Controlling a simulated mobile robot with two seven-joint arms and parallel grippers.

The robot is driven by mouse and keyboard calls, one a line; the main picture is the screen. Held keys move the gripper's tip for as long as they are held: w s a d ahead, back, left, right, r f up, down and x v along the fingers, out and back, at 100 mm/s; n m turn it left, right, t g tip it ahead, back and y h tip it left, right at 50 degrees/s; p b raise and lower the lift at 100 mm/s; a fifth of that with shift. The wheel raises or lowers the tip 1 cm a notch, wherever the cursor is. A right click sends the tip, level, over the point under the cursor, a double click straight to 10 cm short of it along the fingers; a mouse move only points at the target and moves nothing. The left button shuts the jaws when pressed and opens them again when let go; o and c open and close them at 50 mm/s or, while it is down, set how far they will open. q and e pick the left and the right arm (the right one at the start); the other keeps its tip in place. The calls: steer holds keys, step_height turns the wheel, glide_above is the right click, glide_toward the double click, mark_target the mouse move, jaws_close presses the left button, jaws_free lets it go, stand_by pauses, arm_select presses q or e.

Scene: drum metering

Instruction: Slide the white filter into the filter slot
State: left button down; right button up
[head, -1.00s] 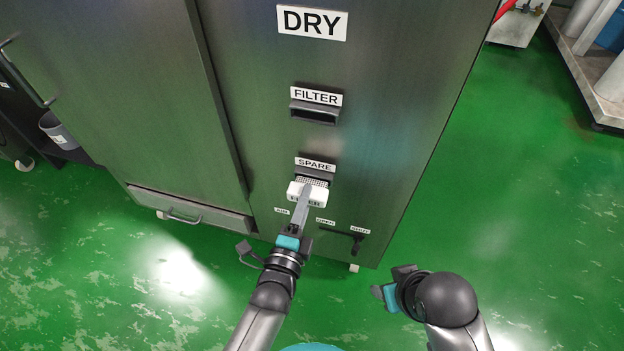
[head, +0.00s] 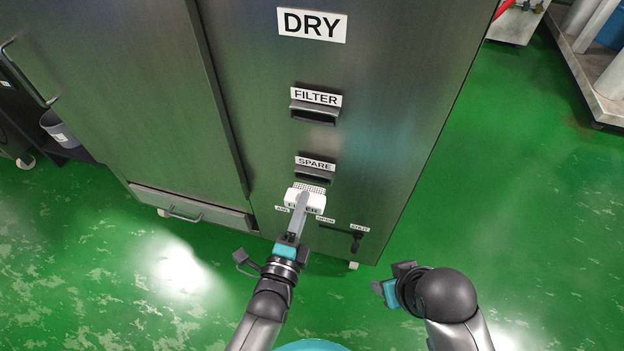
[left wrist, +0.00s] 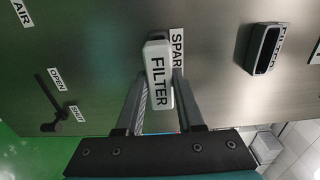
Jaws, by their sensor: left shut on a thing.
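The white filter (head: 306,200) is in my left gripper (head: 302,206), in front of the cabinet and just below the spare slot (head: 313,176). In the left wrist view the filter (left wrist: 158,75) shows its face lettered FILTER, with a finger of my left gripper (left wrist: 160,88) on each side. The filter slot (head: 314,114), under the FILTER label, is higher on the cabinet and looks empty; it also shows in the left wrist view (left wrist: 265,48). My right gripper (head: 384,291) is low at the right, apart from the cabinet; its jaws are not clear.
The dark metal cabinet (head: 390,120) has a DRY sign at the top. A small lever (head: 357,241) with OPEN and SHUT labels sits low on its front. A drawer (head: 190,210) is at lower left. Green floor is free to the right.

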arm_select(q)
steer(key=shift+s, duration=0.1)
steer(key=p+v, duration=0.1)
steer(key=v, duration=0.2)
steer(key=shift+s+a+p, duration=0.15)
steer(key=shift+s+p, duration=0.15)
arm_select(e)
steer(key=shift+r, duration=0.8)
